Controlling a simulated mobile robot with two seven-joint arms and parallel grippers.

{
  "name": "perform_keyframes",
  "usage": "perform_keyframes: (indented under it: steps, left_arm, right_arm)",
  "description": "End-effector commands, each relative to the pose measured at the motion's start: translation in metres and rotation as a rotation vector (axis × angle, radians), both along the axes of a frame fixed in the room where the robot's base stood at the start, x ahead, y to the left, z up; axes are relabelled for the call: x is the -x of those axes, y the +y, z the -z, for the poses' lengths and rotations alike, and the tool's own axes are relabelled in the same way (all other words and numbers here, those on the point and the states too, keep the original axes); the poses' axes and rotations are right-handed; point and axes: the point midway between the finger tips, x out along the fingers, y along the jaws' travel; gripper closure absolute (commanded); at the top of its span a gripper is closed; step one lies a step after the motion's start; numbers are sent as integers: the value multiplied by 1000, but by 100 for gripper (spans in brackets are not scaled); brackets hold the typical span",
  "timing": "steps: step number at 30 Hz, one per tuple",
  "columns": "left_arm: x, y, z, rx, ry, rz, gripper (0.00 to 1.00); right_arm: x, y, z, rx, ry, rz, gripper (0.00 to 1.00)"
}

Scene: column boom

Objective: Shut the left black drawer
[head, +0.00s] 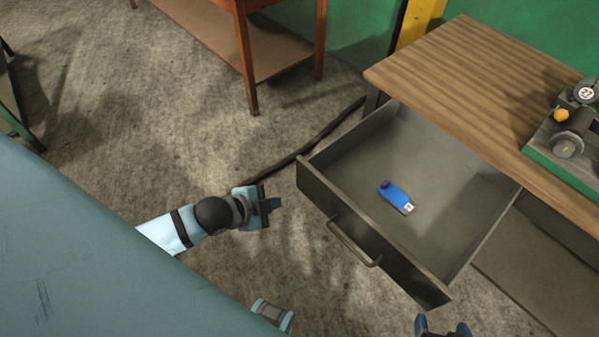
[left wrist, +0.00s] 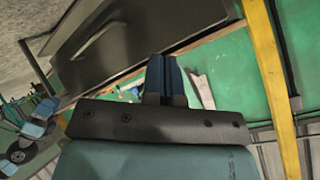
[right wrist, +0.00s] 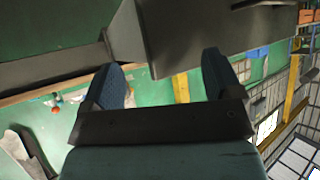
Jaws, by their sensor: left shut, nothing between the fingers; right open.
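The black drawer (head: 350,230) is pulled well out from under a wooden-topped bench (head: 480,85). Its bar handle (head: 354,243) is on the front panel, facing me. A blue object with a purple end (head: 396,197) lies inside on the drawer floor. My left gripper (head: 274,204) is shut and empty, left of the drawer front and apart from it. In the left wrist view its fingers (left wrist: 165,78) are together. My right gripper (head: 443,328) is open at the bottom edge, just below the drawer's near right corner. Its spread fingers (right wrist: 165,78) show in the right wrist view.
A device with a green base (head: 565,150) stands on the bench top at the right. A brown wooden table (head: 245,50) stands at the back left. A dark cable (head: 300,150) runs along the floor.

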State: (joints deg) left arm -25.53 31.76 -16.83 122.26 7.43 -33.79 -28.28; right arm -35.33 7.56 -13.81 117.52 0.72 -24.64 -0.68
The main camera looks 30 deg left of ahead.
Motion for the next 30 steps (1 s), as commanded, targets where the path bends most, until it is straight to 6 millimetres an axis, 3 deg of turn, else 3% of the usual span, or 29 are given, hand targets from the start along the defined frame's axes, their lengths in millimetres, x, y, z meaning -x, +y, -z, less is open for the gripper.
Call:
perform_keyframes:
  steps: [1, 7, 12, 17, 30]
  left_arm:
    - [-8, 11, 21, -99, -27, 77, 100]
    - [-24, 43, 31, -447, -88, 335, 100]
    - [-27, 57, 29, -604, -105, 447, 100]
    - [-33, 59, 30, -636, -110, 470, 100]
    - [-92, 39, 88, -630, -109, 466, 100]
  right_arm:
    - [-2, 1, 30, -3, -4, -1, 15]
    - [-4, 2, 70, -9, 0, 0, 15]
    - [-6, 4, 78, -16, -4, 0, 15]
    - [-7, 4, 75, -18, -10, 0, 15]
    - [-7, 6, 86, -12, -22, -5, 15]
